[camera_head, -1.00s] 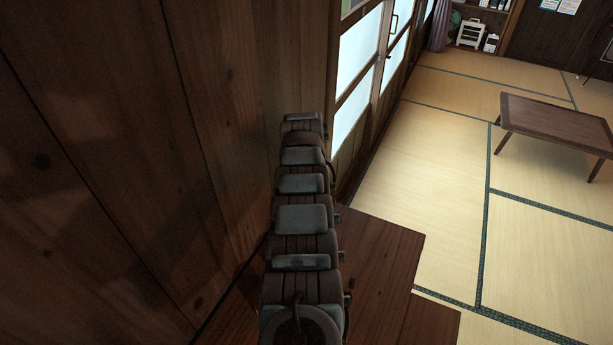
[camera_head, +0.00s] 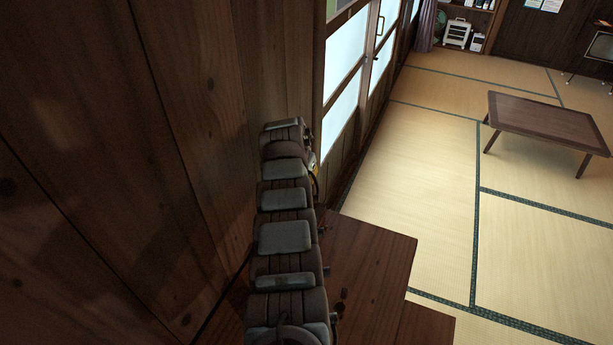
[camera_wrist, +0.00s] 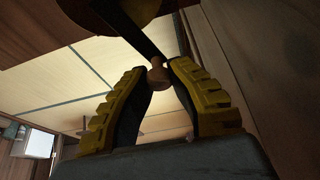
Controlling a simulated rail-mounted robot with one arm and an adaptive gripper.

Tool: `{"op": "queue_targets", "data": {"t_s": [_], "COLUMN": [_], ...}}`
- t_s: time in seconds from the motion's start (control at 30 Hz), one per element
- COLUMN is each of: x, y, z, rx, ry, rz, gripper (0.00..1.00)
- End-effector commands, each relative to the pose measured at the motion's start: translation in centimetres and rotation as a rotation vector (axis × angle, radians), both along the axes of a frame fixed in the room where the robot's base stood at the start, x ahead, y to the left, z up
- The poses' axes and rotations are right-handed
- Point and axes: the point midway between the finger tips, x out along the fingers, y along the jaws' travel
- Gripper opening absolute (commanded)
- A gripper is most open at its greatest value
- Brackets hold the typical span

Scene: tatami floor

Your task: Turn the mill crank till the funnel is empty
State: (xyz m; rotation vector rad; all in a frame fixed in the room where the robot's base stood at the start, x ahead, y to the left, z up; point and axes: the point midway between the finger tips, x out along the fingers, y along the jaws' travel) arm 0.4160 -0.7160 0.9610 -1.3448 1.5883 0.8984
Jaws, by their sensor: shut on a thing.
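My gripper (camera_wrist: 159,68) shows in the wrist view with its two yellow-and-black fingers closed in on a small round wooden knob (camera_wrist: 158,77), the crank's handle. A dark crank bar (camera_wrist: 133,32) runs from the knob up and left past the fingertips. A brownish rounded part at the top edge of the wrist view may belong to the mill, but it is cut off. The funnel and what it holds are not visible in either view. In the head view my arm hides the area around the gripper.
A wooden wall (camera_head: 100,150) stands close along the left of my arm. A dark wooden surface (camera_head: 365,265) lies to its right. A low table (camera_head: 545,122) stands on the tatami floor (camera_head: 420,190), which is otherwise largely open. Glazed doors (camera_head: 345,110) line the wall further back.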

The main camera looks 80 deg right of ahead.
Motion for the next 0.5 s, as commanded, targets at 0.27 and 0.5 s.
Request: {"op": "queue_targets", "data": {"t_s": [0.27,0.5], "x": [-0.05,0.01], "y": [-0.01,0.02], "z": [-0.06,0.06], "rx": [0.001,0.000], "ry": [0.000,-0.001], "rz": [0.000,0.001], "gripper": [0.49,0.49]}}
